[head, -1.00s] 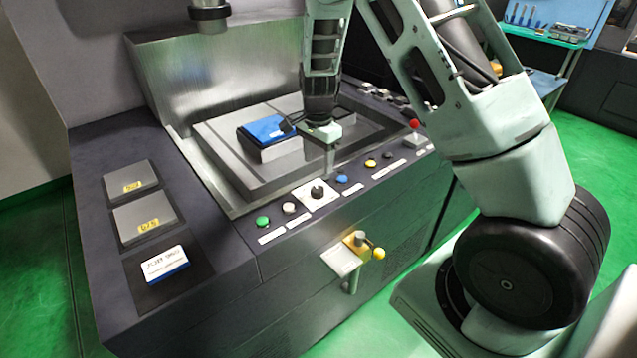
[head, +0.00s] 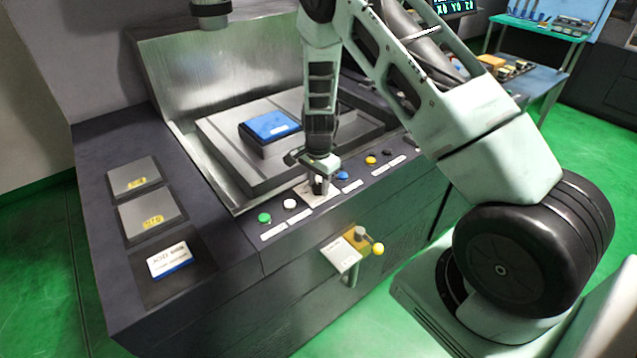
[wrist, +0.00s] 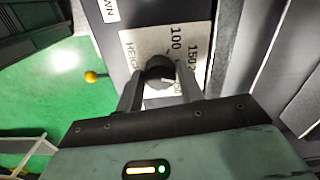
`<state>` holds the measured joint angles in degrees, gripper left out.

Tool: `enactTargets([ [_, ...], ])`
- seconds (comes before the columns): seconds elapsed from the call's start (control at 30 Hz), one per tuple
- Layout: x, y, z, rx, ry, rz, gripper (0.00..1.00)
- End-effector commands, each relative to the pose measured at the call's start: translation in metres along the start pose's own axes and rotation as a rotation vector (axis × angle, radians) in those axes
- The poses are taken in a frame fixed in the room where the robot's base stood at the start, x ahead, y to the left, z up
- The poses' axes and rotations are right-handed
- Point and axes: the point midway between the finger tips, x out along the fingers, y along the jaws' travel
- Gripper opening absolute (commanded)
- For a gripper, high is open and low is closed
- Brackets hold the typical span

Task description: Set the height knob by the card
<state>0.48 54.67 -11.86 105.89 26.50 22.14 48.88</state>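The height knob is black and round; in the wrist view the knob (wrist: 160,68) stands on a white dial plate (wrist: 135,42) marked "HEIGH", "100" and "150". In the head view the dial plate (head: 306,194) shows at the front panel, with the knob mostly hidden by my gripper. My gripper (head: 319,186) points down over it. In the wrist view its fingers (wrist: 160,80) stand on either side of the knob; I cannot tell whether they press on it. A white card (head: 170,259) with a blue edge lies on the left ledge; its writing is too small to read surely.
Green (head: 264,217), white (head: 290,204), blue (head: 342,175) and yellow (head: 370,160) buttons line the panel. A blue-topped block (head: 270,126) sits in the tank. A yellow ball-ended lever (head: 377,249) and a pale plate (head: 341,253) stick out from the front.

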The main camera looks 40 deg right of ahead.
Motion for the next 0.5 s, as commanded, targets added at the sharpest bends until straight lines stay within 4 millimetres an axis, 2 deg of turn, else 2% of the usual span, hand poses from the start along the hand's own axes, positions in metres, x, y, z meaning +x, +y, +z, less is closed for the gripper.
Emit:
enactTargets([
  [0.03,-0.0001,0.0000,0.0000,0.000,0.000,0.000,0.23],
  [0.07,-0.0002,0.0000,0.0000,0.000,0.000,0.000,0.14],
  [0.1,-0.0002,0.0000,0.0000,0.000,0.000,0.000,0.11],
  [0.5,0.0011,-0.0002,0.0001,-0.064,0.000,0.000,0.11],
])
